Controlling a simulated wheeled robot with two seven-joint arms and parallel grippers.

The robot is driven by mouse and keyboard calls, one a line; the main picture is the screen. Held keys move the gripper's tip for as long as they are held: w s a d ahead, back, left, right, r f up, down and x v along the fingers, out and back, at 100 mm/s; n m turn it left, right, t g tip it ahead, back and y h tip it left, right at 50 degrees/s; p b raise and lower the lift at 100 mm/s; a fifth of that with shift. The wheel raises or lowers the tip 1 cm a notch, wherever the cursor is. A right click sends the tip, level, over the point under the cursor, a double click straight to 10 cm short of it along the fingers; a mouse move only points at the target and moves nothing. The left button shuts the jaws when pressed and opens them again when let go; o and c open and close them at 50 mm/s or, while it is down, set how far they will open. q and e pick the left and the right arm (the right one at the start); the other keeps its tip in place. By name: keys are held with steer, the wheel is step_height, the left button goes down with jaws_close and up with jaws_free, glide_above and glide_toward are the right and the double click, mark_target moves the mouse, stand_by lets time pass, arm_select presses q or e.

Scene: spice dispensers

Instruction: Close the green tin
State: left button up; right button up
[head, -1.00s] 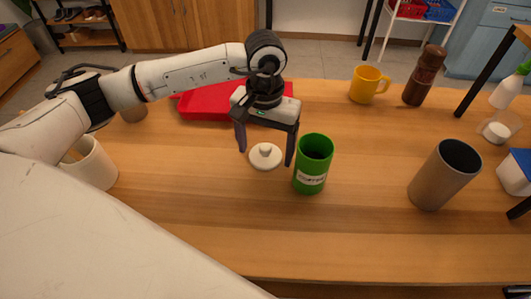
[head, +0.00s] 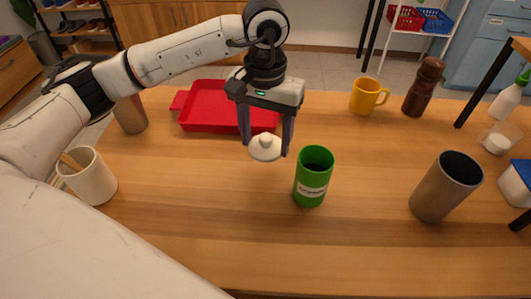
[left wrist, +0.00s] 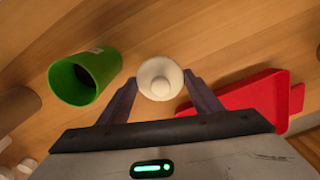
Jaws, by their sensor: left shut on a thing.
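The green tin (head: 312,180) stands upright and open-topped on the table, with a white label on its side. It also shows in the left wrist view (left wrist: 100,68), left of the fingers. My left gripper (head: 265,150) is shut on a round white lid (head: 264,149) with a small knob on top. The lid is between the fingertips, seemingly above the table, to the left of the tin and apart from it. In the left wrist view the lid (left wrist: 160,78) sits between the two fingers. My right gripper is not in view.
A red tray (head: 215,125) lies behind the gripper. A yellow mug (head: 365,97) and a brown grinder (head: 421,90) stand at the back. A grey metal cup (head: 440,192) stands right of the tin. A white cup (head: 93,180) is at left. The front table is clear.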

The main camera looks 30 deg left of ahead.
mark_target(265, 137)
arm_select(q)
steer(key=shift+r, duration=1.5)
steer(key=s+d+f+m, duration=0.1)
steer(key=s+d+f, duration=0.1)
steer(key=s, duration=0.6)
steer(key=shift+s+f+m, duration=0.3)
steer(key=shift+s, duration=0.05)
